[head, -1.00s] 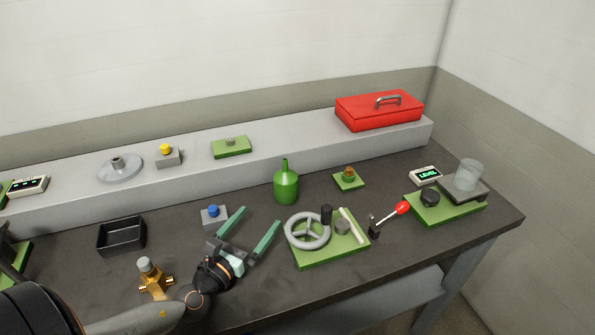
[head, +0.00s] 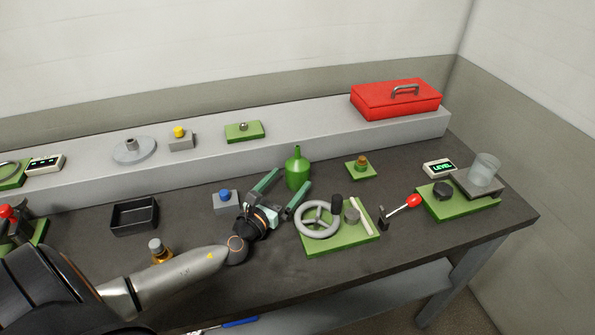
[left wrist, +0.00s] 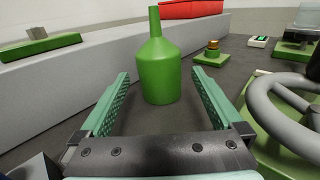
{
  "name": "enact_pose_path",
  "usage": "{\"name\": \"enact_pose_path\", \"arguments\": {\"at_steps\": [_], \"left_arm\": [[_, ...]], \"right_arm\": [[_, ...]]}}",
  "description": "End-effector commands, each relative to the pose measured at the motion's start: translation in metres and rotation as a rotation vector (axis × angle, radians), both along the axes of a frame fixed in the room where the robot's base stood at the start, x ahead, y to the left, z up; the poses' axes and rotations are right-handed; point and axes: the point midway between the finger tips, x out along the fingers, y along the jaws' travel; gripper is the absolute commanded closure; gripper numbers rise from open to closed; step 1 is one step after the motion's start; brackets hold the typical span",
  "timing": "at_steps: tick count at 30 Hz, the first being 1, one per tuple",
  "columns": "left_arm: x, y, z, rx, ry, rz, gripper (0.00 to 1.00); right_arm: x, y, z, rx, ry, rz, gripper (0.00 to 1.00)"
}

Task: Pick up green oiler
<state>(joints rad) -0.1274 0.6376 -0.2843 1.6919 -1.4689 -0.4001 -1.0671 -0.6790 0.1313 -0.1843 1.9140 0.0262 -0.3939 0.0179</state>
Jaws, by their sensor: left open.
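The green oiler (head: 297,173) stands upright on the dark bench, just in front of the grey shelf step. It is a green bottle with a narrow spout. My left gripper (head: 288,184) is open and low over the bench, its two green fingers pointing at the oiler. In the left wrist view the oiler (left wrist: 158,75) stands centred just beyond the open fingertips, with its lower body in line with the gap between them. The fingers do not appear to touch it. My right gripper is not in view.
A green plate with a grey handwheel (head: 318,220) lies close to the right of my left gripper. A blue-button box (head: 225,201) is to its left. The grey step (head: 200,165) runs behind the oiler. A small green plate with a brass fitting (head: 361,170) is to the right.

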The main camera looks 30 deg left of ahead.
Motion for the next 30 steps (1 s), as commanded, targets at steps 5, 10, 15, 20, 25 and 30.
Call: {"name": "enact_pose_path", "arguments": {"at_steps": [5,10,15,20,25,30], "left_arm": [[0.025,0.002,0.003,-0.001,-0.004,0.001,0.0],[0.042,0.003,0.002,0.0,-0.002,0.001,0.0],[0.047,0.003,0.001,-0.001,-0.001,0.0,0.0],[0.046,0.003,0.001,0.0,-0.001,0.0,0.0],[0.046,0.003,0.001,0.0,-0.001,0.0,0.19],[0.046,0.003,0.001,0.0,-0.001,0.0,0.38]], "right_arm": [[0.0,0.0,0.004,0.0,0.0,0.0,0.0],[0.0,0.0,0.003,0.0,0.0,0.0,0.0],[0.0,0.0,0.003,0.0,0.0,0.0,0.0],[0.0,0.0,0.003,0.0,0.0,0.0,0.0],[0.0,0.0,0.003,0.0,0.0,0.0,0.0],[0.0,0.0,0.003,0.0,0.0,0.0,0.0]]}}
